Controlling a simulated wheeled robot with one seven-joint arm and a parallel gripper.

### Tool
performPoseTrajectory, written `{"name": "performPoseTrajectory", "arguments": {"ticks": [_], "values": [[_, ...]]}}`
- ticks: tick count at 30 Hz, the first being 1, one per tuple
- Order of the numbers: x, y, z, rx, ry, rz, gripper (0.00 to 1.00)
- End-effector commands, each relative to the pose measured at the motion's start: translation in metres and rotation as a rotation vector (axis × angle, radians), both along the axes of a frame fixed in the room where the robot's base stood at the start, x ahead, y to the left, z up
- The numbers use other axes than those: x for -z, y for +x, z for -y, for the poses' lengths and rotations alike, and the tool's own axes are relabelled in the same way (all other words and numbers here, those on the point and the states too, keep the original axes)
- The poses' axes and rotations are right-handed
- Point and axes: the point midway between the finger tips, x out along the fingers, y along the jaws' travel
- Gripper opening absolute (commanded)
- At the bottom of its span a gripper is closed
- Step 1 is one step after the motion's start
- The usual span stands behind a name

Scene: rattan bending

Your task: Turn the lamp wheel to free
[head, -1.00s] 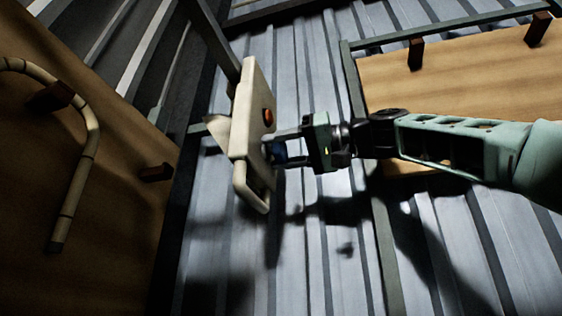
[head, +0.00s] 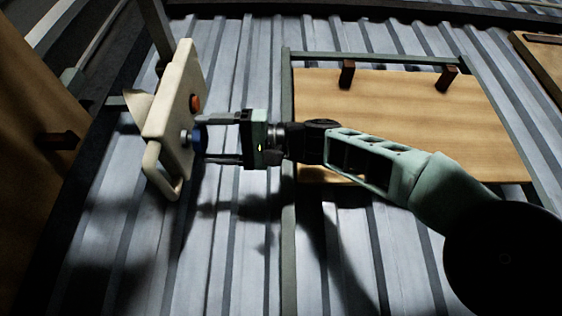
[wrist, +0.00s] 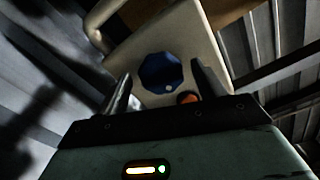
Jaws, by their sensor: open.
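The lamp wheel is a dark blue faceted knob (head: 199,139) on the face of a cream panel (head: 173,98). In the wrist view the blue knob (wrist: 161,73) shows face-on with a small pale dot at its lower edge, between and beyond my two fingertips. An orange-red button (head: 195,103) sits beside the knob; it also shows in the wrist view (wrist: 187,98). My gripper (head: 212,142) is open, its fingers pointing at the panel on either side of the knob. Whether either finger touches the knob I cannot tell.
A cream loop handle (head: 163,175) sticks out at the panel's lower end. A wooden board (head: 400,120) with dark pegs is framed on the right. Another wooden surface (head: 25,200) stands at the left. Corrugated metal lies behind.

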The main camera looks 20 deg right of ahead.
Motion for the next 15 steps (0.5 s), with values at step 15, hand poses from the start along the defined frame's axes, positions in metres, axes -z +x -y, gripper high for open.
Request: {"name": "performPoseTrajectory", "arguments": {"ticks": [15], "values": [[0.003,-0.038,0.110,0.007,-0.001,0.002,0.69]]}}
